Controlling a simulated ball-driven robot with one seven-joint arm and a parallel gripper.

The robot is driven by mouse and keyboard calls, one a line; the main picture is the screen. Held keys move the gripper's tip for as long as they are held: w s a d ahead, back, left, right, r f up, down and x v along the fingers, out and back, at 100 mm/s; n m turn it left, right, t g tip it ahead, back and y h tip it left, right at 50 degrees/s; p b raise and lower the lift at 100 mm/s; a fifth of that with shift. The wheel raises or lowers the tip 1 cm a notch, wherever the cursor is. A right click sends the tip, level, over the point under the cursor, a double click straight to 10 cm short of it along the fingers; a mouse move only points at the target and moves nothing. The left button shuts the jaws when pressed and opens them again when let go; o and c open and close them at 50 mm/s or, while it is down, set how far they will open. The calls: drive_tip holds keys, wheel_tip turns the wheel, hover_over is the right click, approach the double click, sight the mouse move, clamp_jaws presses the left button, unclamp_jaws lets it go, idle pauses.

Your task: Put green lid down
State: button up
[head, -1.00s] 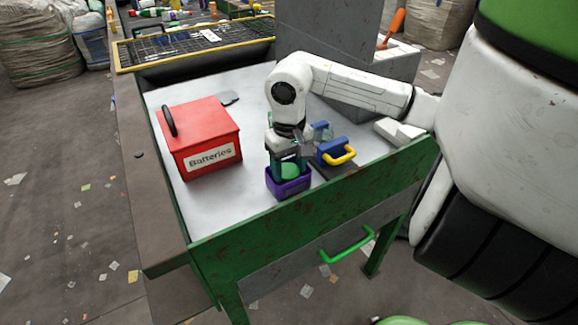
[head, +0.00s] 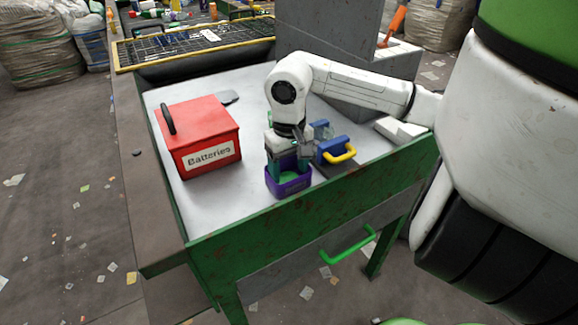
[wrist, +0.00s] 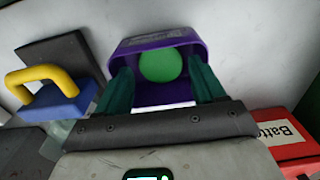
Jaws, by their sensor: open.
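The green lid (wrist: 161,65) is round and lies inside a small purple bin (wrist: 125,93). The purple bin also shows in the head view (head: 289,190), on the table near its front edge. My gripper (wrist: 160,78) is open, with one teal finger on each side of the lid in the wrist view and clear gaps between. In the head view my gripper (head: 289,167) points down at the bin, with its fingers at or just inside the rim. The lid is mostly hidden there by the fingers and the bin wall.
A red Batteries box (head: 203,140) stands to the left of the bin. A blue block with a yellow handle (head: 336,152) is close on the right. A green front panel (head: 330,195) edges the table.

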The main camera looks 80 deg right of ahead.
drive_tip(key=shift+r, duration=0.15)
drive_tip(key=r+p, duration=0.1)
drive_tip(key=p, duration=0.1)
drive_tip(key=shift+r+p, duration=0.25)
drive_tip(key=shift+p, duration=0.15)
wheel_tip(320, 180, up, 12)
drive_tip(key=b, duration=0.1)
drive_tip(key=shift+f, duration=0.25)
